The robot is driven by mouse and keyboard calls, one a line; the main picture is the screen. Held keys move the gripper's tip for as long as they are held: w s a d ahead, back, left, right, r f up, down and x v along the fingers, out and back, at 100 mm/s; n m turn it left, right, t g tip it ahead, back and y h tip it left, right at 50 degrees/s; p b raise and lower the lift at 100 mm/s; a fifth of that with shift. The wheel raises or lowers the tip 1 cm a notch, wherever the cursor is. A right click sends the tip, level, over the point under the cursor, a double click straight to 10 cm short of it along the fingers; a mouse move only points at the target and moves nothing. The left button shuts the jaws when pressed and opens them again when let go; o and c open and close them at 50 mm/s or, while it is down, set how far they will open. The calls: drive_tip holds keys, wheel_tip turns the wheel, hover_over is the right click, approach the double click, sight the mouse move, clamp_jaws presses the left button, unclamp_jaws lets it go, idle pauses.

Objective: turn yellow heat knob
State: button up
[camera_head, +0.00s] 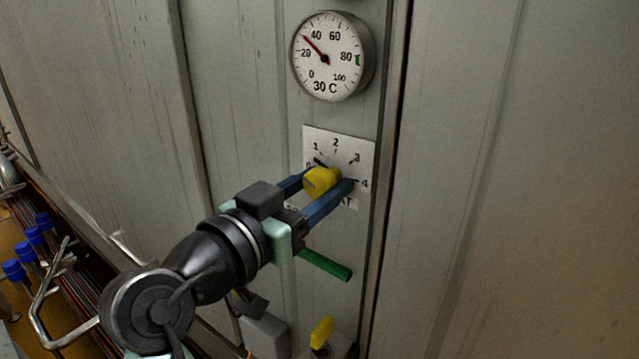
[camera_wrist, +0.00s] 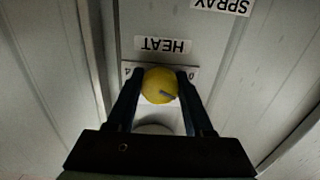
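The yellow heat knob (camera_head: 320,181) sits on a white dial plate (camera_head: 357,150) marked 0 to 4 on the grey wall. A dark pointer mark by the knob lies up and left, between 0 and 1. My gripper (camera_head: 322,182) has its two blue fingers on either side of the knob. In the wrist view the knob (camera_wrist: 160,86) lies between the fingertips of my gripper (camera_wrist: 160,84), with little or no gap. I cannot tell whether the fingers press on it. A HEAT label (camera_wrist: 162,45) shows upside down there.
A round gauge (camera_head: 325,57) above the plate has a red needle between 20 and 40. A green handle (camera_head: 325,265) and a yellow lever (camera_head: 322,331) stand below. Blue-capped valves (camera_head: 34,236) and pipes are at the left. The wall to the right is bare.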

clamp_jaws()
drive_tip(key=shift+f+m+b, duration=0.15)
drive_tip(key=shift+m+b, duration=0.15)
drive_tip(key=shift+b, duration=0.35)
drive_tip(key=m+b, duration=0.1)
drive_tip(key=b, duration=0.1)
drive_tip(key=m+b, duration=0.1)
drive_tip(key=b, duration=0.2)
drive_tip(key=shift+f+m, duration=0.2)
drive_tip(key=shift+m, duration=0.1)
drive_tip(key=m+b, duration=0.5)
drive_tip(key=b, duration=0.2)
drive_tip(key=m+b, duration=0.3)
drive_tip(key=m, duration=0.1)
drive_tip(key=shift+a+r+b, duration=0.1)
drive_tip(key=shift+r+b, duration=0.05)
drive_tip(key=shift+b, duration=0.15)
drive_tip(key=m+b, duration=0.2)
drive_tip(key=m, duration=0.1)
drive_tip(key=shift+r+m, duration=0.1)
drive_tip(key=shift+m, duration=0.2)
drive_tip(key=m+b, duration=0.1)
drive_tip(key=m, duration=0.2)
drive_tip(key=m+b, duration=0.2)
drive_tip(key=m, duration=0.1)
drive_tip(key=shift+w+r, duration=0.1)
drive_tip(key=shift+r, duration=0.1)
drive_tip(key=shift+m, duration=0.4)
